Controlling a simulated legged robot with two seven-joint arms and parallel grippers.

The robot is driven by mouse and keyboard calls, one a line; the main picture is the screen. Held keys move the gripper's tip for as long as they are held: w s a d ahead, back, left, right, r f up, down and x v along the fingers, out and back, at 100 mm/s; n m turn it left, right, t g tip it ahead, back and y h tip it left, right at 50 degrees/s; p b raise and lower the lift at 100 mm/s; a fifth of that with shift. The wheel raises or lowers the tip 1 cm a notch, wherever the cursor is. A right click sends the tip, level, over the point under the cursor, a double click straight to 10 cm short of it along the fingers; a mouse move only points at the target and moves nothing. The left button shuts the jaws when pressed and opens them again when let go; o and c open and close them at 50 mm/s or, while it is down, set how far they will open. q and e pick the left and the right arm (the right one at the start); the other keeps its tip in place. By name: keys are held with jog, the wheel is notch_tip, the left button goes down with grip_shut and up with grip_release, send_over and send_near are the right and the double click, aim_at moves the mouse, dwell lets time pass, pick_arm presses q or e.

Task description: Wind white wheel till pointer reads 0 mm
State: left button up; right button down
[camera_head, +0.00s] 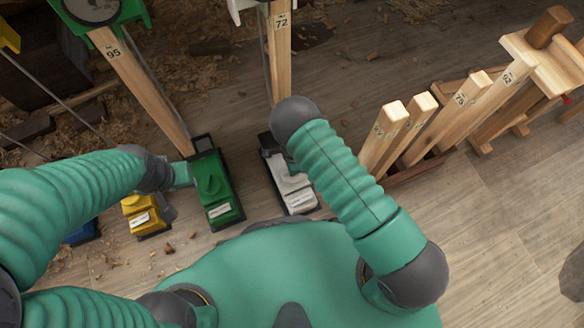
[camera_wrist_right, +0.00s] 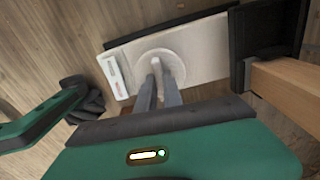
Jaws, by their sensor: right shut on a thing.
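The white wheel (camera_wrist_right: 160,62) is a round disc on a pale block, which has a small label at its near end. In the right wrist view, my right gripper (camera_wrist_right: 158,80) has both fingers at the wheel's upright knob and is shut on it. In the head view, the white unit (camera_head: 290,184) stands at the foot of a post marked 72 (camera_head: 280,55). My right arm covers part of it and hides my right gripper. A white piece (camera_head: 246,5) at the post's top is cut off by the frame; no pointer or reading shows. My left gripper's fingers are not visible.
A green unit (camera_head: 216,188) with a post marked 95 (camera_head: 130,70) stands left of the white one, beside my left arm. A yellow unit (camera_head: 147,213) is farther left. Numbered wooden posts (camera_head: 400,130) stand in a rack at right. Wood shavings litter the floor.

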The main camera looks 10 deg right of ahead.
dwell(0.4)
jog(key=c, duration=1.5)
grip_release()
notch_tip(320, 180, up, 17)
jog(key=p, duration=0.8)
jog(key=shift+f, duration=0.15)
